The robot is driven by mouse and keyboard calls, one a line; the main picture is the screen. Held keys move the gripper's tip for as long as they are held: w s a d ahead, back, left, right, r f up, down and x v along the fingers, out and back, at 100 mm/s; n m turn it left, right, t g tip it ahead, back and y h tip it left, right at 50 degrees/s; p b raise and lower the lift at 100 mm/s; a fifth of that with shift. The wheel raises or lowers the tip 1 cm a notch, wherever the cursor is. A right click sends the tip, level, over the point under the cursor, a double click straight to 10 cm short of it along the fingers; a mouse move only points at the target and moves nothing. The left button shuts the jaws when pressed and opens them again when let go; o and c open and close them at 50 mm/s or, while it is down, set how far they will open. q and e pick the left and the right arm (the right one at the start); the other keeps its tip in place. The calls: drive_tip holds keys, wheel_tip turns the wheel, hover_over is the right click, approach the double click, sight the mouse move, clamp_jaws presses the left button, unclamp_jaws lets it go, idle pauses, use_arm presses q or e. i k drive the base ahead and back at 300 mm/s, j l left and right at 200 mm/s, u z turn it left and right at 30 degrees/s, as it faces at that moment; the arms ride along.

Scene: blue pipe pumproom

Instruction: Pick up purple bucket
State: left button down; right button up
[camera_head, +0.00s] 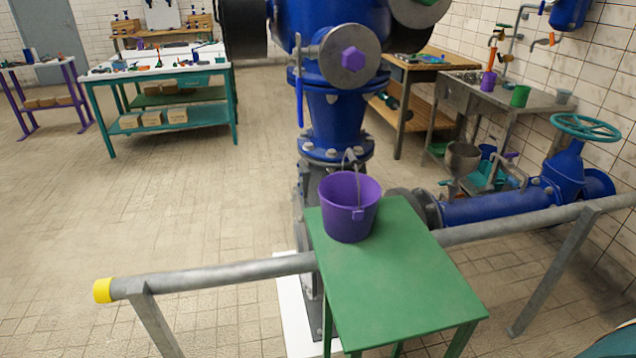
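The purple bucket (349,212) stands upright near the far left corner of a small green table (400,280) in the head view. Its thin grey handle stands up over the rim at the back. The part of the bucket's inside that I see looks empty. Neither of my grippers shows in this view, and nothing holds the bucket.
A grey rail (215,274) with a yellow end cap (102,290) runs beside the green table on both sides. A blue valve assembly (335,120) rises right behind the bucket. A blue pipe (495,207) lies to the right. The tiled floor (180,215) at left is clear.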

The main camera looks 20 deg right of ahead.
sight(350, 200)
drive_tip(key=i+j+z, duration=0.2)
drive_tip(key=z, duration=0.2)
drive_tip(key=i+j+z, duration=0.15)
drive_tip(key=j+z, duration=0.15)
drive_tip(key=z, duration=0.15)
drive_tip(key=j+z, duration=0.4)
drive_tip(key=i+l, duration=0.05)
